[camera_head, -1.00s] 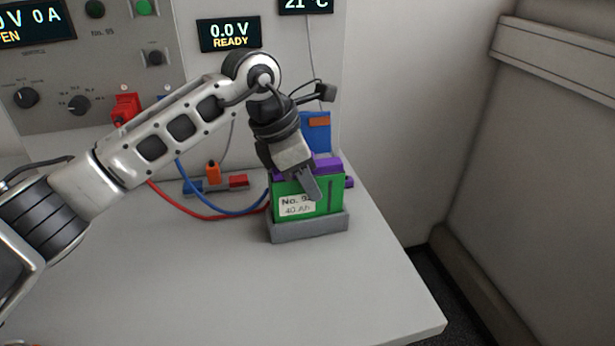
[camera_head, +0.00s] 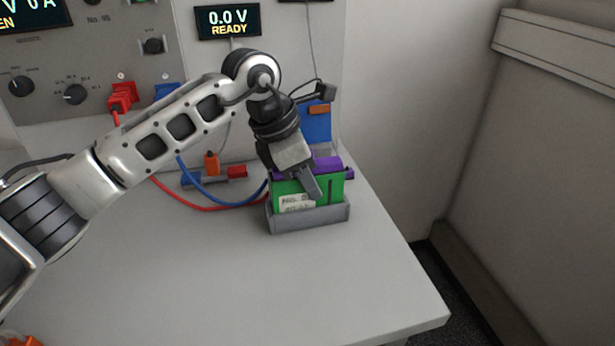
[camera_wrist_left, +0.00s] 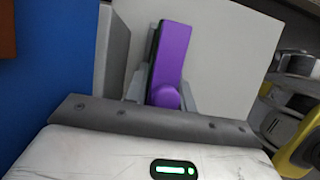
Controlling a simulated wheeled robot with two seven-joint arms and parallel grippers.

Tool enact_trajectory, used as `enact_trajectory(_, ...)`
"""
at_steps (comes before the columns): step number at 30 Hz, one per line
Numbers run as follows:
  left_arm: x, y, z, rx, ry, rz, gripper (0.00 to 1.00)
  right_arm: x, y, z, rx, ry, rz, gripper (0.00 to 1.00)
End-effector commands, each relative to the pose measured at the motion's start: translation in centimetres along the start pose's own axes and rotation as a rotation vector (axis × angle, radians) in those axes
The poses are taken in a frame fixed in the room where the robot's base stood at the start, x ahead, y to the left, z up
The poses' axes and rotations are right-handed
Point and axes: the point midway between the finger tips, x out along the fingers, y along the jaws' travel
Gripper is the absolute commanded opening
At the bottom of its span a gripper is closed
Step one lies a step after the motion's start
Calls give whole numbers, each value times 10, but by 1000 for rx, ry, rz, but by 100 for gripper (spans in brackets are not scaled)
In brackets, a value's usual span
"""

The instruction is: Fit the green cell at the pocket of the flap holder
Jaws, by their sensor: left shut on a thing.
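The green cell (camera_head: 330,188) with a purple top and white label stands in the grey pocket of the flap holder (camera_head: 312,218). The front wall hides its lower part and the label's bottom edge. How deep it sits cannot be seen. My left gripper (camera_head: 312,186) reaches down from above and is shut on the cell. The purple top (camera_wrist_left: 172,62) shows between the fingers in the left wrist view. The blue flap (camera_head: 317,124), with an orange piece, stands upright behind the cell; it also shows in the left wrist view (camera_wrist_left: 45,75). My right gripper is not in view.
Red and blue cables (camera_head: 205,204) run across the table to behind the cell, near a small block with orange, blue and red parts (camera_head: 212,172). The panel's display (camera_head: 228,22) reads 0.0 V READY. The table front (camera_head: 220,285) is clear.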

Motion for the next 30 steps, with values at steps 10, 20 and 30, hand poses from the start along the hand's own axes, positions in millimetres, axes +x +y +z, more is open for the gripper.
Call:
enact_trajectory(10, 4, 0, -1, 1, -4, 3, 0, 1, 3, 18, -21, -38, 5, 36)
enact_trajectory(20, 5, 0, -2, 1, -4, 3, 0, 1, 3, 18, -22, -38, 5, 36)
enact_trajectory(30, 5, 0, -2, 1, -3, 2, 51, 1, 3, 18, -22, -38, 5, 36)
